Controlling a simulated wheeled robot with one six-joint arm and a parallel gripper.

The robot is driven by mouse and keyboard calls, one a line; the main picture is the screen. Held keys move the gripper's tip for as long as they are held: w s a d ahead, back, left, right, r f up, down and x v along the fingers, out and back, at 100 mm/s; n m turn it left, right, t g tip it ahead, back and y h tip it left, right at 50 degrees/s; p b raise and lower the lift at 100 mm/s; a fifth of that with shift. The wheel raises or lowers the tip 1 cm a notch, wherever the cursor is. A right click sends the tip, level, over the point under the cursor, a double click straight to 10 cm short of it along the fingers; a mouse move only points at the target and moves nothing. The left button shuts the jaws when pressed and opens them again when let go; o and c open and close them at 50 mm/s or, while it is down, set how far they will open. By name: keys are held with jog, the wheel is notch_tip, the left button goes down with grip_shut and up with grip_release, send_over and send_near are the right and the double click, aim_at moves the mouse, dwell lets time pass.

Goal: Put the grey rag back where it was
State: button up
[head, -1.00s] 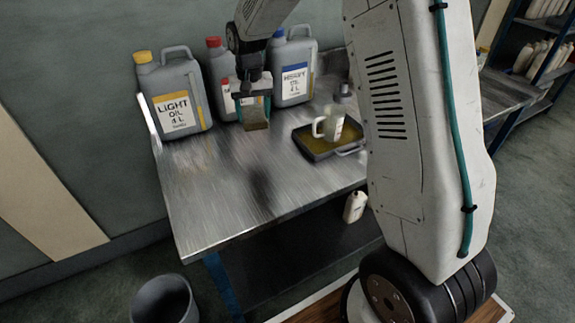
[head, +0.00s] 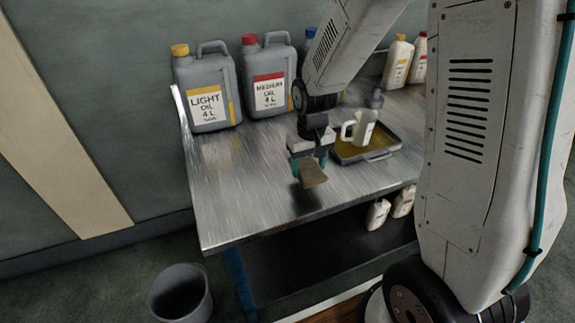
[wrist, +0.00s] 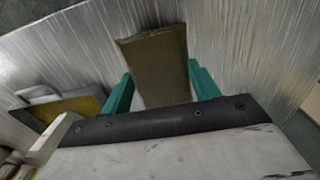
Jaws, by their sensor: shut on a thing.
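The rag (head: 313,176), a flat brownish-grey piece, hangs from my gripper (head: 309,164), which is shut on it. They are above the front part of the metal bench (head: 240,205), in front of the jugs and left of the tray. A dark shadow lies on the bench below the rag, and the rag looks apart from the top. In the wrist view the rag (wrist: 156,62) stands out between the two teal fingers of my gripper (wrist: 160,82), over bare brushed metal.
A light oil jug (head: 207,95) and a medium oil jug (head: 269,80) stand at the back; a third is mostly behind my arm. A tray (head: 382,155) holding a pale jug (head: 361,128) is at right. A bin (head: 181,295) stands on the floor. The bench's left front is clear.

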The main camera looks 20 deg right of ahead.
send_over(287, 174)
jog(key=shift+s+d+f, duration=0.15)
jog(key=shift+s+f, duration=0.15)
jog(key=shift+w+f, duration=0.15)
jog(key=shift+f, duration=0.75)
jog(key=shift+w+f, duration=0.15)
jog(key=shift+f, duration=0.75)
jog(key=shift+f, duration=0.15)
jog(key=o, duration=0.9)
